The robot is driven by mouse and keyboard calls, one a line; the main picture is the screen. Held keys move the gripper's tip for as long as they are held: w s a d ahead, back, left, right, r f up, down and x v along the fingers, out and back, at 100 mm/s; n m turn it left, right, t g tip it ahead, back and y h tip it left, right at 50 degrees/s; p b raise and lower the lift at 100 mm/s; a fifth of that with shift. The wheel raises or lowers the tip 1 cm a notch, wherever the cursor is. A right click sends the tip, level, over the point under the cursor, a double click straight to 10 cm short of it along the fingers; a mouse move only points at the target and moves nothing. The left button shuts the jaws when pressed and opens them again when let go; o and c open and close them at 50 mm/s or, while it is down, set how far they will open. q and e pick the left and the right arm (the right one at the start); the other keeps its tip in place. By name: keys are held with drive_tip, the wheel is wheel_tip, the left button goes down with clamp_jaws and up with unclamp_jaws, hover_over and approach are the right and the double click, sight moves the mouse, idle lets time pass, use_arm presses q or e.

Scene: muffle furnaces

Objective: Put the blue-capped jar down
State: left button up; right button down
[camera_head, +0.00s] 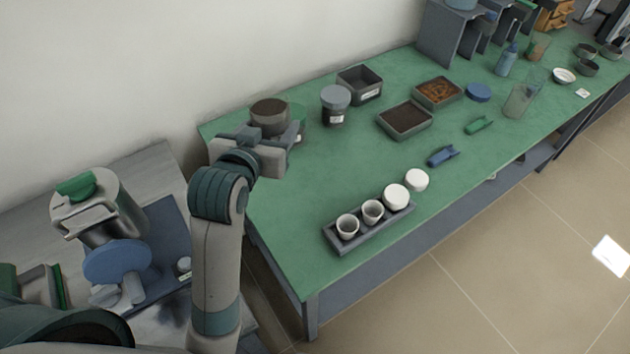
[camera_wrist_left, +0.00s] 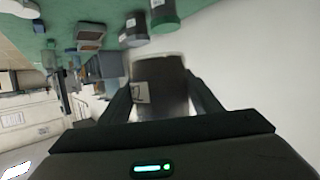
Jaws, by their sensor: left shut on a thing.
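My left gripper (camera_head: 270,150) is shut on an open jar (camera_head: 269,118) with dark brown contents, held over the far left part of the green table. No cap shows on it. In the left wrist view, the jar (camera_wrist_left: 158,95) sits between the fingers of the left gripper (camera_wrist_left: 160,100), a white label on its side. A jar with a grey-blue cap (camera_head: 335,103) stands on the table to the right of it. A green-capped jar (camera_head: 298,112) is mostly hidden behind the held jar. Whether the held jar touches the table is unclear. My right gripper is not in view.
A grey box (camera_head: 360,84) and shallow trays of brown material (camera_head: 405,120) stand right of the jars. A blue disc-shaped lid (camera_head: 478,92) lies farther right. A rack with white cups (camera_head: 343,243) is near the front edge. The green table (camera_head: 290,205) is clear between.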

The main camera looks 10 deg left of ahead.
use_arm(q)
drive_tip(key=w+d+f+m+h+p, duration=0.3)
drive_tip(key=w+d+p, duration=0.5)
drive_tip(key=w+d, duration=0.15)
drive_tip(key=d+f+m+g+h+p, duration=0.1)
drive_tip(key=d+f+h+p, duration=0.1)
drive_tip(key=d+f+p, duration=0.3)
drive_tip(key=w+d+f, duration=0.1)
drive_tip(key=d+f, duration=0.1)
drive_tip(key=d, duration=0.2)
drive_tip(key=shift+p, duration=0.35)
drive_tip(key=shift+a+f, duration=0.1)
drive_tip(key=shift+f, duration=0.05)
drive_tip(key=s+a+f+b, duration=0.1)
drive_tip(key=a+f+b, duration=0.1)
drive_tip(key=a, duration=0.1)
drive_tip(key=s+a+f+b, duration=0.1)
drive_tip(key=a+f+b, duration=0.1)
drive_tip(key=a, duration=0.2)
drive_tip(key=s+a+f+b, duration=0.1)
drive_tip(key=a+f, duration=0.1)
drive_tip(key=a, duration=0.1)
drive_tip(key=shift+s+a+f+b, duration=0.15)
drive_tip(key=shift+a+f+b, duration=0.05)
drive_tip(key=shift+f+b, duration=0.2)
drive_tip(key=shift+s+a, duration=0.1)
drive_tip(key=shift+a, duration=0.25)
drive_tip(key=shift+f, duration=0.1)
